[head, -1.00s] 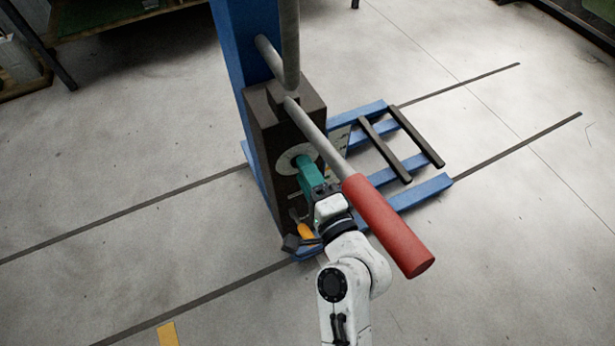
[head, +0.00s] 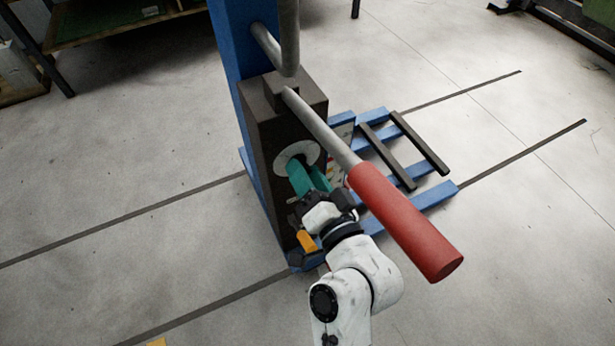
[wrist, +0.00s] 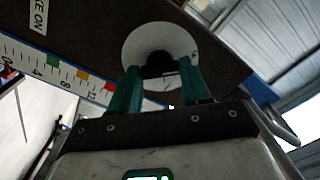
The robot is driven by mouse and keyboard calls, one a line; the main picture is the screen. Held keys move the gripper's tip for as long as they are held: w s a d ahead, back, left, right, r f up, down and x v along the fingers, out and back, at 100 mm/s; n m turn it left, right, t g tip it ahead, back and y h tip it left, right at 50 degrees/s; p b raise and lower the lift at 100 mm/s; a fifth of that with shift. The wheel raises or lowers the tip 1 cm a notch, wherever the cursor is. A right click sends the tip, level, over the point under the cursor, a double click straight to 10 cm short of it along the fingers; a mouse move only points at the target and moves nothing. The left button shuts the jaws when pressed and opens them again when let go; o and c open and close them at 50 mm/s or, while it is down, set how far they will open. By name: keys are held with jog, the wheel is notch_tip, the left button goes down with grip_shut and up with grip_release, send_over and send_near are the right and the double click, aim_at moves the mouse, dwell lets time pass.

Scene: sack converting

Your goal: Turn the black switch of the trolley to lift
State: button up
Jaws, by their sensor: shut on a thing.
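The trolley is a blue frame with a dark box (head: 268,130) on its mast. A pale round dial plate (head: 283,158) is on the box's face. In the wrist view the black switch (wrist: 159,63) sits at the middle of the round plate (wrist: 133,45). My gripper (head: 296,172) reaches the plate from the front. In the wrist view its green fingers (wrist: 158,80) stand on either side of the black switch and are shut on it. The fingers hide much of the switch in the head view, and I cannot read its setting.
A long lever with a red grip (head: 405,220) juts out over my arm, close to its right. An orange-yellow part (head: 306,241) is low on the box, near my wrist. A coloured scale (wrist: 62,72) and a label (wrist: 38,15) show in the wrist view. Blue forks (head: 425,197) lie behind; floor at left is clear.

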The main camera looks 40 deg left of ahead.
jog(key=shift+f+n, duration=0.15)
jog(key=shift+n, duration=0.15)
jog(key=o, duration=1.1)
jog(key=shift+c, duration=0.2)
jog(key=p+v, duration=0.1)
jog(key=v, duration=0.9)
jog(key=shift+s+d, duration=0.2)
jog(key=shift+d, duration=0.15)
